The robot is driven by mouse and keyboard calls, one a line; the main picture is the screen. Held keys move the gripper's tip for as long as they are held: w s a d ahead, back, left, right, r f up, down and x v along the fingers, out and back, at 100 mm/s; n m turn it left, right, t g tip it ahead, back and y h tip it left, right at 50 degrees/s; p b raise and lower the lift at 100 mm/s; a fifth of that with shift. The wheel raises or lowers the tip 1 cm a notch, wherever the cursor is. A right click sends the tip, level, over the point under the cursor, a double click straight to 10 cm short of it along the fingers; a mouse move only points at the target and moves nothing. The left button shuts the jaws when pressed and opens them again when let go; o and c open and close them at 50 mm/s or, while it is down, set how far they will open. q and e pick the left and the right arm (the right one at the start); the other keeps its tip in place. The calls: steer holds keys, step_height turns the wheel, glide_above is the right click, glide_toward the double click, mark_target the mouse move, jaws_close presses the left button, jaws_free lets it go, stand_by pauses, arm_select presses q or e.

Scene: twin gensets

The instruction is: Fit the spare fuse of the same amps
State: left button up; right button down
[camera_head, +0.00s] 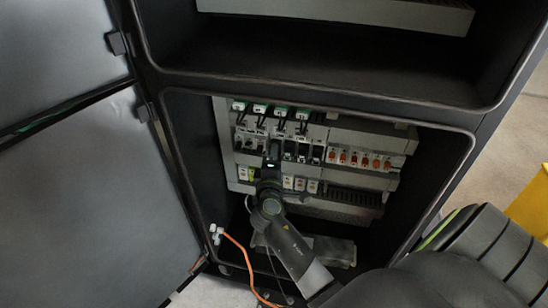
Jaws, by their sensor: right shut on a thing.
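My right gripper (271,168) reaches into the lower bay of the open cabinet, up against the middle row of devices. It is shut on a small dark part at that row; its own arm hides much of it, and I cannot tell whether it is a fuse or a holder. Black fuse holders (303,152) stand in the row just right of the gripper. Several orange-red fuse-like parts (367,160) sit in a pale strip further right. No amp marking is readable. My left gripper is not in view.
Green-topped plugs with black wires (281,111) line the upper row. White modules (300,184) sit below. An orange cable (236,246) hangs at the lower left. An open grey door (85,205) stands left.

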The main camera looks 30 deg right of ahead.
stand_by(0.5)
steer(key=c, duration=1.1)
jaws_free()
steer(key=shift+o, duration=0.2)
